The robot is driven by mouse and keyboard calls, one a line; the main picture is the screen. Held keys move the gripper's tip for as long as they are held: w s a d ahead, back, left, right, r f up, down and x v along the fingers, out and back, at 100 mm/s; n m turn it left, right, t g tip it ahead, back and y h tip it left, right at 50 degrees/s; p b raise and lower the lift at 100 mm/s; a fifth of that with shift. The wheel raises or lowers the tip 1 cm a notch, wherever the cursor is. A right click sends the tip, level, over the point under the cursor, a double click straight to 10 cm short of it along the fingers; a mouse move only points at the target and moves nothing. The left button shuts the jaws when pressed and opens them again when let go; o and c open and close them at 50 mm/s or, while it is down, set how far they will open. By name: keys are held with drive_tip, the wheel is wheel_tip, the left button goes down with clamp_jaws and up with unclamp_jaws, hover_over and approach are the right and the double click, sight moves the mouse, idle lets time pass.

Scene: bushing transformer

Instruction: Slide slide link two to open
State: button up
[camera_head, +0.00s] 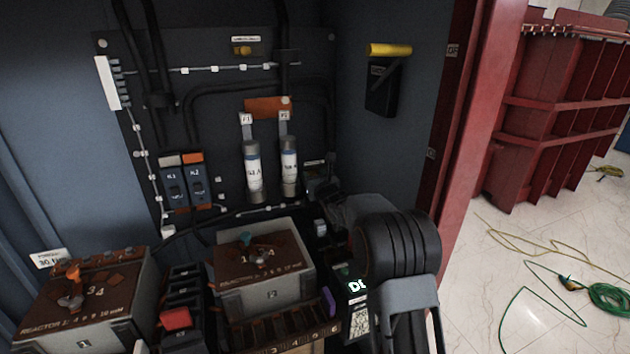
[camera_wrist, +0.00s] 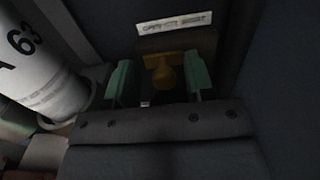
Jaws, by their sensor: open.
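A brass-coloured knob on a flat mount (camera_wrist: 164,70) sits under a white label (camera_wrist: 174,23) in the wrist view. The label is too blurred to read surely, so I cannot confirm that this is slide link two. My gripper (camera_wrist: 161,88) is open, with one green finger on each side of the knob. I see a gap beside the knob and cannot tell any contact. In the head view my gripper (camera_head: 318,186) is at the right of the back panel, beside the fuses, and it hides the knob. A similar brass knob (camera_head: 242,50) sits under a label at the panel's top.
A white fuse cylinder (camera_head: 289,166) stands close left of my gripper; it also shows in the wrist view (camera_wrist: 38,68). Two reactor boxes (camera_head: 262,262) (camera_head: 85,300) stand below. A yellow-handled black box (camera_head: 382,80) hangs on the right wall.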

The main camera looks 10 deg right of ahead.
drive_tip(key=s+d+b, duration=0.1)
drive_tip(key=s+b, duration=0.1)
drive_tip(key=s, duration=1.1)
drive_tip(key=shift+s+d, duration=0.25)
drive_tip(key=shift+s, duration=0.1)
drive_tip(key=s+a+r+n+g+p, duration=0.1)
drive_tip(key=s+n+g+p, duration=0.3)
drive_tip(key=s+n, duration=0.5)
drive_tip(key=s+a+r+n+g+h+p, duration=0.1)
drive_tip(key=s+n+g+p, duration=0.4)
drive_tip(key=s+n, duration=0.5)
drive_tip(key=s+a+r+n+g+h+p, duration=0.1)
drive_tip(key=s+r+n+g+p, duration=0.3)
drive_tip(key=s+n, duration=0.6)
drive_tip(key=a+n+g+p, duration=0.1)
drive_tip(key=n+p, duration=0.1)
drive_tip(key=n, duration=0.3)
drive_tip(key=shift+s+a+n, duration=0.25)
drive_tip(key=shift+n, duration=0.05)
drive_tip(key=shift+c, duration=0.6)
